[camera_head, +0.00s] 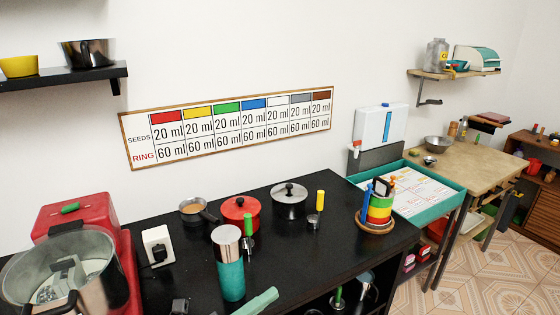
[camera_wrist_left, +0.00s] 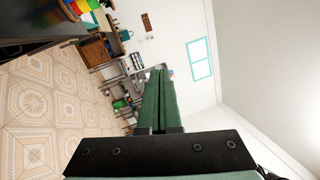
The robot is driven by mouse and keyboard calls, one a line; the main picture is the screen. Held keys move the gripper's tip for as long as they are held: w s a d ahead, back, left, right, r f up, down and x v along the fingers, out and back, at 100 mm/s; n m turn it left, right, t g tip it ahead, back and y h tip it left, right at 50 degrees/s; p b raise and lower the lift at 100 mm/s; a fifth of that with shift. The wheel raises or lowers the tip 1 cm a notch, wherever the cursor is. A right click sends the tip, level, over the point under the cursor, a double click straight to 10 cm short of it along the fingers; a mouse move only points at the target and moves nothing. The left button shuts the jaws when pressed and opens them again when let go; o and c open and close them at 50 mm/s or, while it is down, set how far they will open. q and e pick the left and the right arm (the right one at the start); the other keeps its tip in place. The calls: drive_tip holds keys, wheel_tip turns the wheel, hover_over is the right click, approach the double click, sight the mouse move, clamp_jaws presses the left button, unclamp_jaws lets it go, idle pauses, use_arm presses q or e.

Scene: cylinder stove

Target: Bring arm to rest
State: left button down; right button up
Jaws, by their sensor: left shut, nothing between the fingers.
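My left gripper (camera_head: 272,293) shows at the bottom edge of the head view as pale green fingers pointing up and to the right. It is beside the black counter's front side. In the left wrist view its two green fingers (camera_wrist_left: 158,75) lie together, shut with nothing between them. Beyond them are open room, wall and tiled floor, with no object at the tips. Most of the left arm is out of view. My right gripper is in neither view.
The black counter (camera_head: 330,222) holds a teal cylinder (camera_head: 230,275), a red pot (camera_head: 240,216), a grey pot (camera_head: 289,204), a colored ring stack (camera_head: 380,208) and a large steel pot (camera_head: 100,279). A teal-rimmed tray table (camera_head: 452,203) stands at right.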

use_arm(q)
drive_tip(key=s+a+f+n+t+y, duration=0.2)
drive_tip(key=a+f+n+y, duration=0.35)
drive_tip(key=f+n, duration=0.35)
drive_tip(key=s+a+f+n+t+y, duration=0.1)
drive_tip(key=s+a+f+n+y, duration=0.25)
drive_tip(key=f+n+y, duration=0.6)
drive_tip(key=s+a+f+n+g, duration=0.4)
drive_tip(key=s+f+n+g, duration=0.1)
drive_tip(key=s+f+n, duration=0.4)
drive_tip(key=s+n, duration=0.2)
drive_tip(key=s, duration=0.1)
drive_tip(key=shift+a, duration=0.4)
